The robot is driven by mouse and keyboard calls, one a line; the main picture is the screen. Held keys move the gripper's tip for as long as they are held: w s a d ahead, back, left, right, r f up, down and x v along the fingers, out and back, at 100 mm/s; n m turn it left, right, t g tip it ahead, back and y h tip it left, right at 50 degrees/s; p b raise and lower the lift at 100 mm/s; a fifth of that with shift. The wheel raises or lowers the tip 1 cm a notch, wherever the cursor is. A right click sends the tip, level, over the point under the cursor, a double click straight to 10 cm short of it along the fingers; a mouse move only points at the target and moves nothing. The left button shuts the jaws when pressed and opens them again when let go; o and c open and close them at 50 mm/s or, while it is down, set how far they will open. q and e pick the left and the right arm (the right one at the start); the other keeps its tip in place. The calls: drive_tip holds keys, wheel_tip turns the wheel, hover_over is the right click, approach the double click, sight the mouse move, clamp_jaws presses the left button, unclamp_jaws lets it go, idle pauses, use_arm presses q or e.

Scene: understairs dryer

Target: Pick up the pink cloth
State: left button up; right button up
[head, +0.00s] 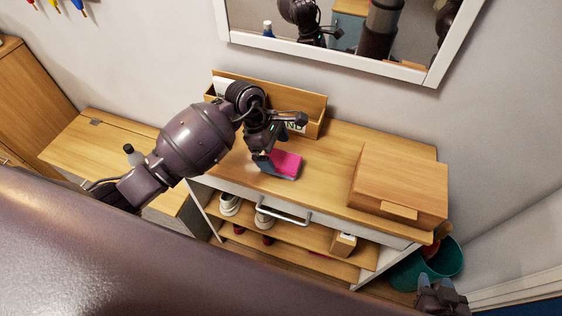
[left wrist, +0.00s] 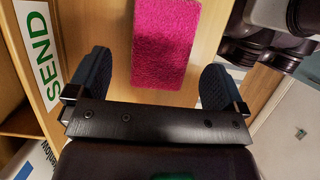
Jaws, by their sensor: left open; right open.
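The pink cloth (head: 287,164) is a folded rectangle lying on the wooden top of the shoe cabinet (head: 322,172). My left gripper (head: 268,160) reaches down over the cabinet top at the cloth's left side, partly covering it. In the left wrist view the cloth (left wrist: 164,42) shows between the two dark fingers of my left gripper (left wrist: 156,82), which are spread apart with gaps on both sides. My left gripper is open and empty. My right gripper (head: 440,295) shows only partly at the lower right edge of the head view, far from the cloth.
A wooden box with SEND lettering (head: 315,106) stands behind the cloth against the wall. A closed wooden box (head: 402,180) sits at the right of the top. Shoes (head: 230,204) stand on shelves below. A mirror (head: 345,62) hangs above. A teal bin (head: 445,262) stands at right.

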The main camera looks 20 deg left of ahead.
sight(281, 159)
use_arm(q)
drive_tip(key=x, duration=0.3)
drive_tip(key=shift+s+d, duration=0.1)
drive_tip(key=shift+d, duration=0.2)
drive_tip(key=shift+d+f, duration=0.1)
drive_tip(key=shift+f, duration=0.3)
use_arm(e)
drive_tip(key=shift+w+a+r, duration=0.1)
drive_tip(key=shift+w+r, duration=0.3)
drive_tip(key=shift+w, duration=0.05)
drive_tip(key=shift+s+f, duration=0.1)
use_arm(q)
drive_tip(key=shift+f, duration=0.2)
use_arm(e)
drive_tip(key=shift+s+f, duration=0.4)
drive_tip(key=shift+s, duration=0.05)
use_arm(q)
drive_tip(key=c, duration=0.9)
drive_tip(key=shift+c, duration=0.6)
use_arm(e)
drive_tip(key=shift+w+r, duration=0.3)
drive_tip(key=shift+w, duration=0.2)
use_arm(q)
drive_tip(key=shift+r, duration=0.2)
use_arm(e)
drive_tip(key=shift+r, duration=0.2)
